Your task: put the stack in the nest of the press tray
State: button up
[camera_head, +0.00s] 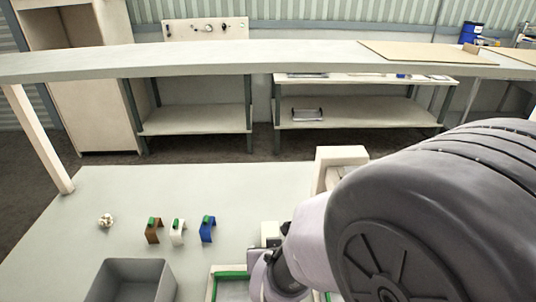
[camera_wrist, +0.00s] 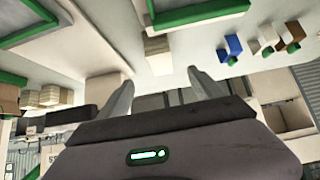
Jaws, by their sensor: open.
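My gripper (camera_wrist: 161,74) is open and empty in the wrist view, its two fingers wide apart. A pale block (camera_wrist: 158,52) shows beyond the gap between them; I cannot tell how far off it is. A green-edged tray (camera_wrist: 200,14) lies above it in that view, and the head view shows a green-edged tray (camera_head: 231,274) partly behind my arm. Another green-lined frame (camera_wrist: 30,22) is at the wrist view's upper left. Small pale layered piles (camera_wrist: 50,94) stand at its left edge. I cannot tell which is the stack or the press tray; no nest is clear.
Brown (camera_head: 153,231), white (camera_head: 177,232) and blue (camera_head: 207,229) brackets with green parts stand on the pale table (camera_head: 120,190). A grey bin (camera_head: 133,282) is in front of them. A crumpled pale piece (camera_head: 106,220) lies left. My arm covers the right side.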

aim_at(270, 235)
jog(key=b+x, duration=0.5)
jog(key=x, duration=0.4)
jog(key=shift+a+f, duration=0.1)
jog(key=b+x, duration=0.1)
jog(key=x, duration=0.3)
jog(key=w+r+b+x, duration=0.1)
jog(key=x, duration=0.1)
jog(key=shift+f+b, duration=0.1)
jog(key=shift+b, duration=0.2)
grip_shut()
